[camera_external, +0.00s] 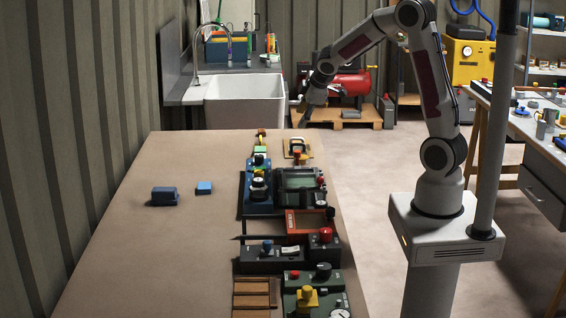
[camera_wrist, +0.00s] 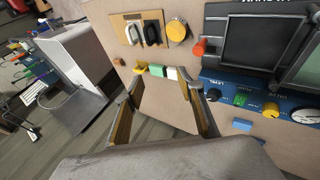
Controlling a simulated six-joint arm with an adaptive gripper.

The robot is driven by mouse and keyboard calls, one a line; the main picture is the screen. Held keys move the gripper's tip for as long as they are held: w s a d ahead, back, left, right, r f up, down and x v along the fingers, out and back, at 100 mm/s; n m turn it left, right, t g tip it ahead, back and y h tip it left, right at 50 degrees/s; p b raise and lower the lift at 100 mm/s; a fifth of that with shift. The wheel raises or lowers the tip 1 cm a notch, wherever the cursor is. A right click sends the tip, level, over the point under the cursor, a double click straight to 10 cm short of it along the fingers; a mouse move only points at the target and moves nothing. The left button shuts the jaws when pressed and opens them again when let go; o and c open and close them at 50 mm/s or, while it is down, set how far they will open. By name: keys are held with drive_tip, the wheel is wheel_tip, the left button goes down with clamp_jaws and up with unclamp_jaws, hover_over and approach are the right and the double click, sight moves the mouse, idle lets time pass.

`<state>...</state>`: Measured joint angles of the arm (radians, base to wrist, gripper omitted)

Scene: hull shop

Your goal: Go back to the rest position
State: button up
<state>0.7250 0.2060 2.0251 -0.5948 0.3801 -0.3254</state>
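My gripper (camera_external: 305,112) hangs at the end of my raised arm, near the far right corner of the workbench (camera_external: 150,245) in the external view. In the wrist view my gripper (camera_wrist: 160,87) shows two fingers spread apart. Nothing is held between them; the bench top and the floor show through the gap. My gripper appears above the bench, apart from the devices on it.
Several control boxes line the bench's right side, including a blue box (camera_external: 258,200) and an orange-framed tray (camera_external: 291,222). Two blue blocks, one larger (camera_external: 164,196) and one smaller (camera_external: 204,188), lie on the mostly clear left side. A white sink (camera_external: 245,102) stands beyond.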

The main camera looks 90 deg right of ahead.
drive_tip(key=s+a+r+y, duration=0.2)
drive_tip(key=s+a, duration=0.3)
drive_tip(key=a, duration=0.8)
drive_tip(key=s+a+r+t+y, duration=0.1)
drive_tip(key=s+a, duration=0.4)
drive_tip(key=a, duration=0.9)
drive_tip(key=s+a+r+m+t+y, duration=0.1)
drive_tip(key=s+a+r+y, duration=0.2)
drive_tip(key=a, duration=1)
drive_tip(key=shift+s+a+r, duration=0.4)
drive_tip(key=shift+s+r, duration=0.2)
drive_tip(key=shift+s, duration=0.6)
